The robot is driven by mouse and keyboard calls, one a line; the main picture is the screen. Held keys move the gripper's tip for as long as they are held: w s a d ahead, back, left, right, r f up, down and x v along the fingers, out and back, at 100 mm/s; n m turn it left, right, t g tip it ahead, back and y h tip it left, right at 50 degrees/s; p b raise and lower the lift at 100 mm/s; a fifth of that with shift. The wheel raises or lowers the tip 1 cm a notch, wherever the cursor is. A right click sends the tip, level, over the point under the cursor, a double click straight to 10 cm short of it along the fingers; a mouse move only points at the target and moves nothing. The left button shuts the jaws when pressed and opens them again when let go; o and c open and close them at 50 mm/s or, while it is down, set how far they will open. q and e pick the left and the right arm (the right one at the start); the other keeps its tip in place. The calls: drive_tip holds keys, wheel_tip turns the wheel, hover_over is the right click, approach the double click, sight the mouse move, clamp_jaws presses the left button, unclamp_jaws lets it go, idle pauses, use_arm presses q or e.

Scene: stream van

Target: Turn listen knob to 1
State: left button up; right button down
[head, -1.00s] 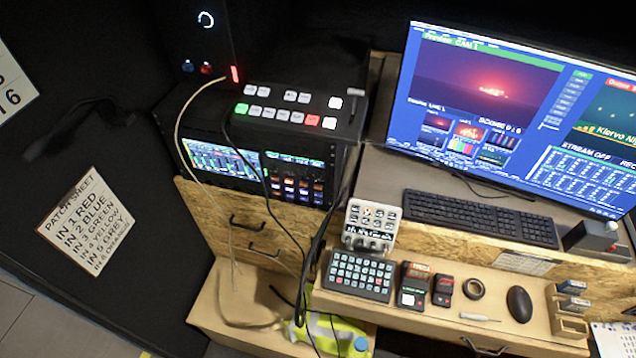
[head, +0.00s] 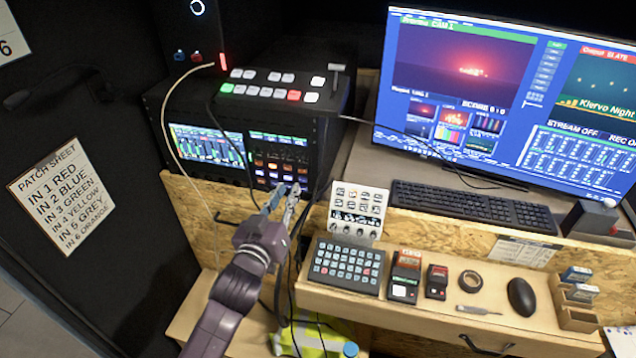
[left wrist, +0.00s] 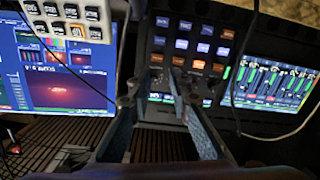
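My left gripper (head: 282,203) reaches up in front of the black rack unit (head: 325,140), with its fingertips near the lower edge of the unit's lit button block (head: 275,165). Its fingers are apart and nothing shows between them. In the left wrist view the gripper (left wrist: 155,98) is also open, and that picture is upside down, with the button block (left wrist: 195,45) beyond the fingertips. I cannot make out a knob marked listen. A pale upright panel (head: 357,210) with small round controls stands right of the gripper; its labels are too small to read. My right gripper is not in view.
A cream cable (head: 168,130) and dark cables hang around the rack, close to my left arm. A keypad (head: 347,268), tape roll (head: 470,280) and mouse (head: 521,297) lie on the desk shelf. A keyboard (head: 470,208) and monitor (head: 470,70) are at right.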

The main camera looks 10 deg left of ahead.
sight(300, 160)
use_arm(q)
drive_tip(key=shift+t, duration=0.3)
drive_tip(key=w+r, duration=0.1)
drive_tip(key=w, duration=0.1)
drive_tip(key=w+r+p, duration=0.1)
drive_tip(key=w, duration=0.1)
drive_tip(key=w+d+r, duration=0.1)
drive_tip(key=w, duration=0.1)
drive_tip(key=shift+w+p, duration=0.35)
drive_tip(key=shift+w, duration=0.45)
clamp_jaws()
